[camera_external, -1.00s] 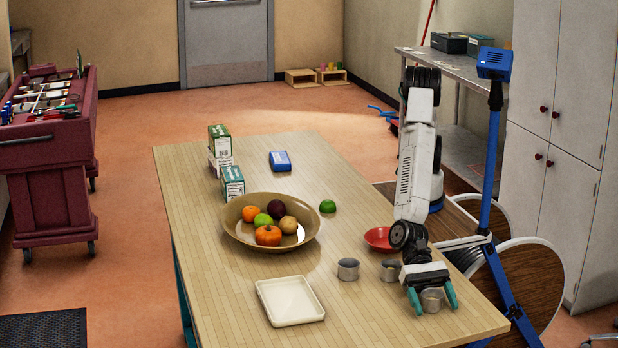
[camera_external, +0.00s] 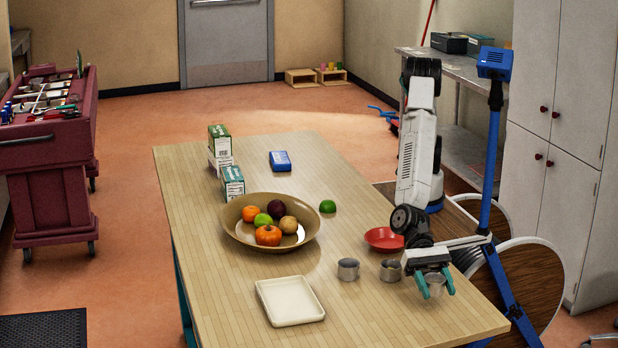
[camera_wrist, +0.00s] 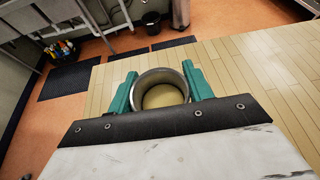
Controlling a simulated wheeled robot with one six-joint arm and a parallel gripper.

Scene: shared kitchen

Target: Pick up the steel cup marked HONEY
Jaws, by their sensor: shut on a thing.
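My gripper (camera_external: 434,283) is shut on a steel cup (camera_external: 435,287), its green fingers on either side. In the wrist view the gripper (camera_wrist: 162,93) holds the round metal cup (camera_wrist: 160,76) by its outer walls, with yellowish contents or inside showing. The cup appears a little above the right front of the wooden table (camera_external: 370,320). Two other steel cups stand on the table to the left, one nearer (camera_external: 390,270) and one farther left (camera_external: 348,269). No marking is readable on any cup, so I cannot tell which is marked HONEY.
A red bowl (camera_external: 383,239) stands behind the free cups. A white tray (camera_external: 291,301) and a brown bowl of fruit (camera_external: 236,238) are farther left. Boxes (camera_external: 232,183), a blue packet (camera_external: 280,161) and a green lime (camera_external: 327,206) lie farther back. The table's front right is clear.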

